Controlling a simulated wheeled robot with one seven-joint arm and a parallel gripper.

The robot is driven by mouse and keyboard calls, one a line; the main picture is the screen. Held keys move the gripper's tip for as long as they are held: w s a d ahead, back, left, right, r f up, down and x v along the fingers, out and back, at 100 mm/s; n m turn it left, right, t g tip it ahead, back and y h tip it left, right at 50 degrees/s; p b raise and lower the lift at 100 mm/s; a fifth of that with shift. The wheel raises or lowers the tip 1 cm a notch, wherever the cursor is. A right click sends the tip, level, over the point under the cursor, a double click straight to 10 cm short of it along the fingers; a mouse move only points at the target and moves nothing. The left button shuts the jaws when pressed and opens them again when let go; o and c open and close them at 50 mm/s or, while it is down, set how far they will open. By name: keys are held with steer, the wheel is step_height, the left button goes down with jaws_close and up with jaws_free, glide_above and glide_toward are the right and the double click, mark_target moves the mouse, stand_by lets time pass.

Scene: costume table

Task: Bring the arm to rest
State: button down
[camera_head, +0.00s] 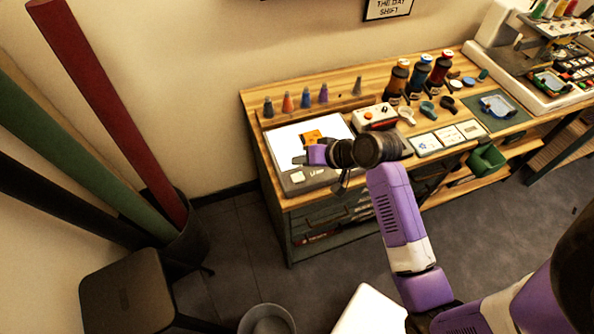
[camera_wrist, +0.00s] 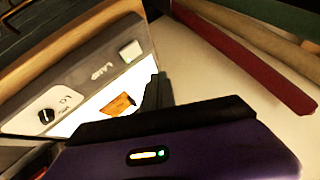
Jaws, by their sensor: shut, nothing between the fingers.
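My arm, purple and white, reaches from the lower right over the wooden costume table (camera_head: 340,82). My gripper (camera_head: 302,160) is at the front left part of the table, above a light panel (camera_head: 285,145) with a grey control strip. The gripper looks shut and holds nothing. In the wrist view its purple body fills the lower part, and a dark finger stands out against the lit panel (camera_wrist: 95,105). An orange piece (camera_head: 312,136) lies on the panel behind the gripper; it also shows in the wrist view (camera_wrist: 118,104).
Several coloured cones (camera_head: 306,98) stand along the back. Tall rolls (camera_head: 110,110) and a black stool (camera_head: 125,290) stand left. Floor in front is partly open.

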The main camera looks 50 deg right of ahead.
steer(key=shift+r+p, duration=0.55)
steer(key=shift+r, duration=0.3)
steer(key=shift+d, duration=0.1)
step_height(320, 180, up, 6)
steer(key=d+t+h+b, duration=0.1)
steer(key=d+t+h, duration=0.1)
steer(key=t+h, duration=0.25)
steer(key=s+a+n+t+y+b, duration=0.1)
steer(key=s+a+n+y+b, duration=0.3)
steer(key=s+a, duration=1.8)
steer(key=s+n+b, duration=0.2)
steer(key=n, duration=0.2)
steer(key=shift+a+r+n, duration=0.2)
steer(key=shift+a+n, duration=0.1)
steer(key=shift+a, duration=0.1)
